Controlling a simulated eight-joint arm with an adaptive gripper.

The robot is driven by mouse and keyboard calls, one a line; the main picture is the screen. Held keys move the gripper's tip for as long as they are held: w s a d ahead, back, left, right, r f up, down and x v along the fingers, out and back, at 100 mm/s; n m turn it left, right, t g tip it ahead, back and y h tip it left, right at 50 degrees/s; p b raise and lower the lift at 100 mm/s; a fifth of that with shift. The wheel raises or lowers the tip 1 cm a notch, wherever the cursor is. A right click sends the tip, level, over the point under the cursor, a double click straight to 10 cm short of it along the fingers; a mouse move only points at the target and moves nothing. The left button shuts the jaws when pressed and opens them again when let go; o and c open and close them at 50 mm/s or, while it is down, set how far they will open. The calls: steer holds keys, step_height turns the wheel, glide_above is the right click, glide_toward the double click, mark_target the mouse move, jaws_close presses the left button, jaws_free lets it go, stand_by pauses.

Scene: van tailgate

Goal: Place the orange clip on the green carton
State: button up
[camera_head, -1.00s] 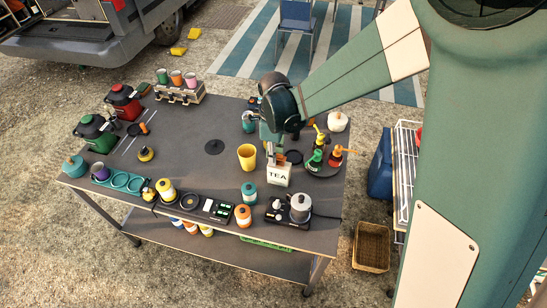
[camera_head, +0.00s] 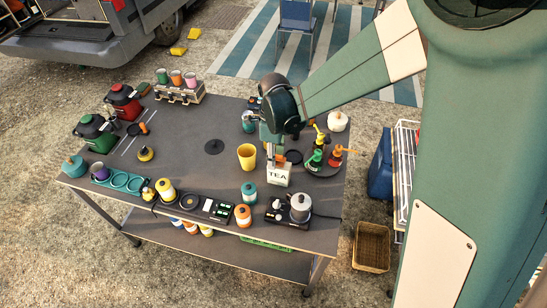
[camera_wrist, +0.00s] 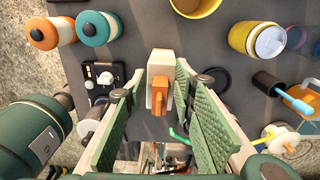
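The orange clip (camera_wrist: 158,95) sits at the top of a cream carton (camera_wrist: 164,65) in the wrist view. In the head view this looks like the carton marked TEA (camera_head: 279,177), standing near the table's front right part. My gripper (camera_wrist: 160,72) is open, with one green ribbed finger pad on each side of the clip and a gap on both sides. In the head view my gripper (camera_head: 273,151) points down just above the TEA carton and hides part of its top. I cannot make out a green carton in either view.
A yellow cup (camera_head: 247,157) stands just left of the TEA carton. A round tray (camera_head: 322,169) with green and orange pump bottles is at right. A teal canister (camera_head: 249,193), an orange canister (camera_head: 243,216) and a stove with a pot (camera_head: 300,207) stand in front. The table's middle is mostly clear.

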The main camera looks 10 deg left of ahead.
steer(key=shift+r, duration=0.1)
step_height(320, 180, up, 12)
steer(key=shift+w+p, duration=0.2)
steer(key=shift+p, duration=0.2)
stand_by(0.3)
stand_by(0.6)
steer(key=shift+r, duration=0.1)
steer(key=s+d+r+n+t, duration=0.1)
steer(key=d+r+n, duration=0.2)
steer(key=d, duration=0.4)
steer(key=s+d+r+n+t+y, duration=0.1)
steer(key=s+d+r+n, duration=0.1)
steer(key=d+r, duration=0.3)
steer(key=s+d+r+n+t, duration=0.1)
steer(key=d+r+n, duration=0.15)
steer(key=d, duration=0.55)
steer(key=s+d+n+t, duration=0.2)
steer(key=s+d+n, duration=0.3)
steer(key=d, duration=0.4)
steer(key=s+d+r+n+t+h, duration=0.1)
steer(key=s+d+n+t, duration=0.1)
steer(key=s+d+n, duration=0.3)
steer(key=shift+s+d+r+t, duration=0.3)
steer(key=shift+s+d, duration=1)
steer(key=shift+d, duration=0.8)
